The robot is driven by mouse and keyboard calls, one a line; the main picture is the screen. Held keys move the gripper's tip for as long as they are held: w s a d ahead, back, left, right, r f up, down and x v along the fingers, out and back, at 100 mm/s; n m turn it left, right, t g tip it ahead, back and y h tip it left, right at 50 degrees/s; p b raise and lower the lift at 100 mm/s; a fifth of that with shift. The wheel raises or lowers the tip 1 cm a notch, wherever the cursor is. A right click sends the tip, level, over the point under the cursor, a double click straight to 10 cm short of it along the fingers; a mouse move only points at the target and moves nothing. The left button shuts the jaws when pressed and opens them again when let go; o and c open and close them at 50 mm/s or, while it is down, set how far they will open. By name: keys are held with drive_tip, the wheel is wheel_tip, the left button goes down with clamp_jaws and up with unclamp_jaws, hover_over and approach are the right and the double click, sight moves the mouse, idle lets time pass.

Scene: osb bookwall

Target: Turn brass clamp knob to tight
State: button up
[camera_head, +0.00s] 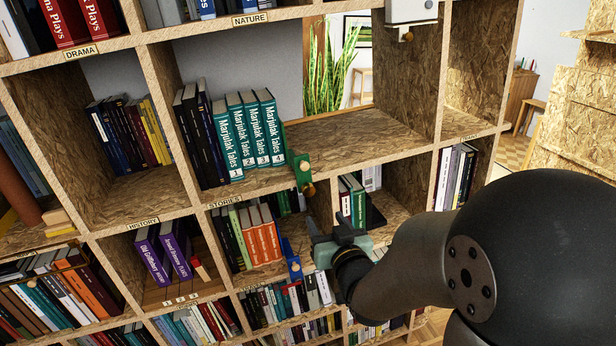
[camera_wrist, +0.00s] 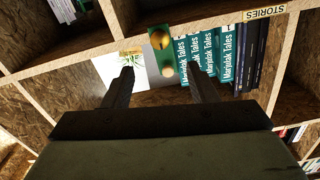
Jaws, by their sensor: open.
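A green clamp (camera_head: 301,166) with a round brass knob (camera_head: 308,190) sits at the front edge of the Stories shelf, right of the teal Marjulak Tales books (camera_head: 249,128). In the wrist view the green clamp (camera_wrist: 164,57) shows with its brass knob (camera_wrist: 160,39) and a second, smaller brass-coloured round part below it. My gripper (camera_head: 325,228) is below and right of the clamp in the head view. In the wrist view my gripper (camera_wrist: 160,68) is open, its fingers spread apart and pointing toward the clamp. No contact with the knob shows.
A blue clamp-like piece (camera_head: 293,262) with a brass knob is one shelf lower. A white box (camera_head: 410,11) with a brass knob hangs at the top. The Stories shelf (camera_head: 350,135) is bare right of the clamp. Books and upright dividers fill the neighbouring bays.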

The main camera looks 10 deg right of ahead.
sight(309, 193)
drive_tip(key=w, duration=0.3)
drive_tip(key=w+a+p, duration=0.1)
drive_tip(key=w, duration=0.3)
drive_tip(key=w+a, duration=0.1)
drive_tip(key=w, duration=0.3)
drive_tip(key=shift+w+a+p, duration=0.1)
drive_tip(key=shift+w+p, duration=0.15)
drive_tip(key=shift+p, duration=0.15)
drive_tip(key=c, duration=1)
